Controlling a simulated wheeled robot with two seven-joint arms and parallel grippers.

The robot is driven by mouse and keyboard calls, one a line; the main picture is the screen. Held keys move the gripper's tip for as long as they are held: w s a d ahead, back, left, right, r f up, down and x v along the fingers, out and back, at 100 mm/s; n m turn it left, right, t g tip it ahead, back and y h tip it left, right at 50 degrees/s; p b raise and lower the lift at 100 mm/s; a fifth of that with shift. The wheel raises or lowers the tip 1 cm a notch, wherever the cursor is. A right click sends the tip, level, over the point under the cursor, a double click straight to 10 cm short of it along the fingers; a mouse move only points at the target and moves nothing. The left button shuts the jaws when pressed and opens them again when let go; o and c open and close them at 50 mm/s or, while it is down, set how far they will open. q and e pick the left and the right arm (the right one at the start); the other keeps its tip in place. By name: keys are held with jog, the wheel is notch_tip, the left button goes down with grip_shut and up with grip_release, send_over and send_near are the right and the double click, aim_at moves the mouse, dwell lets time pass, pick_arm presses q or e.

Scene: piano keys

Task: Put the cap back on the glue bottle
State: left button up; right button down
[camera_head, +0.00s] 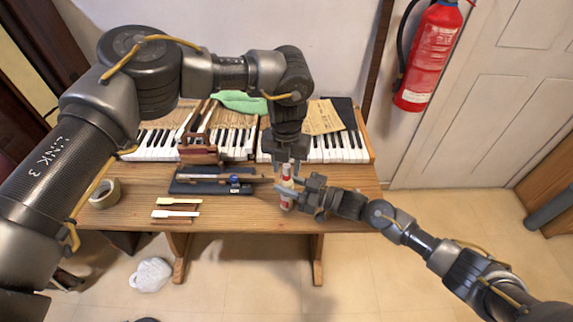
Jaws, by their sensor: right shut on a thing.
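The glue bottle (287,202), small with red and white on it, stands upright near the front edge of the table, right of its middle. My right gripper (284,191) comes in from the right and is shut on the bottle's body. My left gripper (287,170) points down directly over the bottle, with its fingertips at the bottle's top. A pale bit shows between the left fingers; I cannot tell if it is the cap or the bottle's neck. The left fingers are too small to tell whether they are shut.
The wooden table (240,215) bears piano keyboard sections (345,148) along the back. A dark blue tray (205,187) with tools lies left of the bottle. Two loose keys (178,202) and a tape roll (104,193) lie farther left. A green cloth (240,101) is at the back.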

pick_arm(q)
jog(key=shift+r, duration=2.25)
jog(key=shift+c, duration=0.4)
jog(key=shift+w+r, duration=0.2)
jog(key=shift+r, duration=0.15)
jog(key=r+n, duration=0.1)
jog(key=n, duration=0.1)
jog(key=r+n, duration=0.1)
jog(key=n, duration=0.4)
jog(key=shift+s+r+n, duration=0.2)
jog(key=shift+r+n, duration=0.1)
jog(key=shift+r, duration=0.1)
jog(key=shift+f, duration=0.1)
